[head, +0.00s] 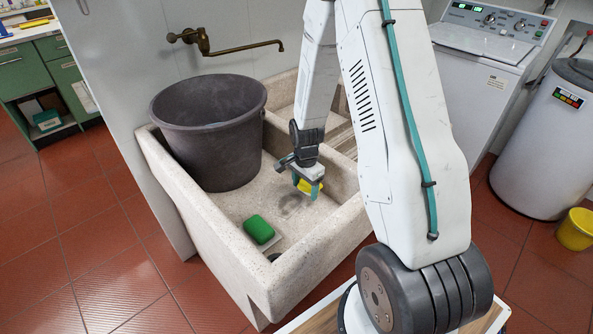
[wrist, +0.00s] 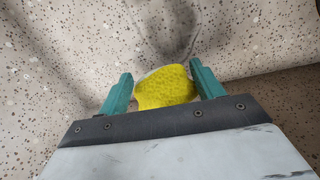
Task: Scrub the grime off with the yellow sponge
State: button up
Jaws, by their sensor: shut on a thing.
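The yellow sponge (head: 307,187) is held low inside the stone sink (head: 222,204). My gripper (head: 308,188) is shut on it. In the wrist view the sponge (wrist: 166,87) sits between the two teal fingers of my gripper (wrist: 163,90). A dark grey patch of grime (head: 290,203) marks the basin floor just left of and below the sponge. In the wrist view the grime (wrist: 178,28) shows as a dark smear just beyond the sponge. I cannot tell whether the sponge touches the stone.
A dark bucket (head: 212,140) stands in the sink's left part, under a brass tap (head: 230,45). A green block (head: 258,229) lies on a small dish near the front wall. The washing machine (head: 480,75) and a white drum (head: 545,145) stand to the right.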

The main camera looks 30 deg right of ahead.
aim_at(305, 184)
jog(key=shift+r, duration=2.65)
